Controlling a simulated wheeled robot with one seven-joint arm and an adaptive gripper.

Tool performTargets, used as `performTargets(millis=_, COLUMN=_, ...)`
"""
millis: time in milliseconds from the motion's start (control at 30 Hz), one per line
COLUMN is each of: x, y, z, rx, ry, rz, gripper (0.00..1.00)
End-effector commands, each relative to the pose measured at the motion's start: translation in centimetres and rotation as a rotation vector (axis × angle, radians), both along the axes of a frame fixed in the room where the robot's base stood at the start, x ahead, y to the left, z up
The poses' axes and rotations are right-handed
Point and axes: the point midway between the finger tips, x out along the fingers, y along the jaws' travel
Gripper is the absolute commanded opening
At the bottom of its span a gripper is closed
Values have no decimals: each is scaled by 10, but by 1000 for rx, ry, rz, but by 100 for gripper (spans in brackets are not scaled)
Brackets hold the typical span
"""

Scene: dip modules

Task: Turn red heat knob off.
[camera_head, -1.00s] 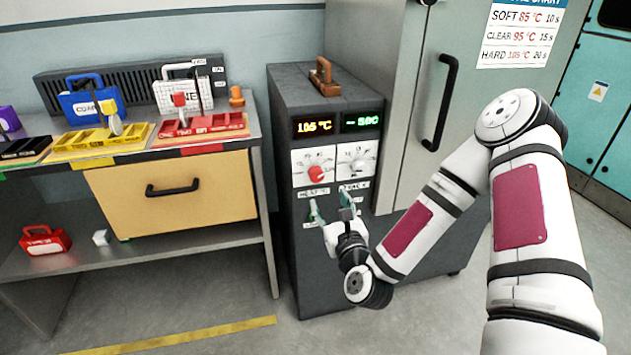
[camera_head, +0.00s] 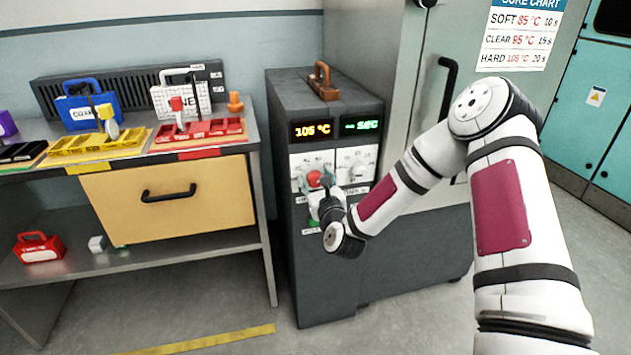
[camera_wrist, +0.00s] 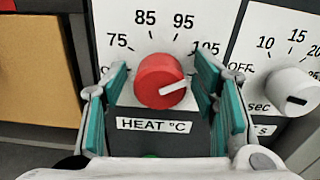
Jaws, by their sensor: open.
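The red heat knob (camera_wrist: 158,82) sits on a white dial plate above a "HEAT °C" label in the wrist view. Its white mark points right and slightly up, a little below the 105 mark. In the head view the knob (camera_head: 314,179) is on the front of the dark oven (camera_head: 310,270), under a display (camera_head: 312,131) reading 105 °C. My gripper (camera_wrist: 160,90) is open, with one teal finger on each side of the knob; I cannot tell whether they touch it. In the head view my gripper (camera_head: 322,183) is at the knob.
A white timer knob (camera_wrist: 291,92) is close to the right finger. A green display (camera_head: 361,125) is above it. A brown handle (camera_head: 323,82) stands on the oven top. A bench with a yellow drawer (camera_head: 165,200) and coloured trays (camera_head: 95,143) is left.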

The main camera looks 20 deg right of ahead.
Motion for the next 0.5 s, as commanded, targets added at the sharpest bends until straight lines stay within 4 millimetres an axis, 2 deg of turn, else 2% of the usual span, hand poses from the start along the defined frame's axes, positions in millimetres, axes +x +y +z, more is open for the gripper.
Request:
performTargets(millis=167, x=0, y=0, z=0, rx=0, ry=0, rz=0, gripper=54)
performTargets(millis=400, x=0, y=0, z=0, rx=0, ry=0, rz=0, gripper=5)
performTargets(millis=500, x=0, y=0, z=0, rx=0, ry=0, rz=0, gripper=5)
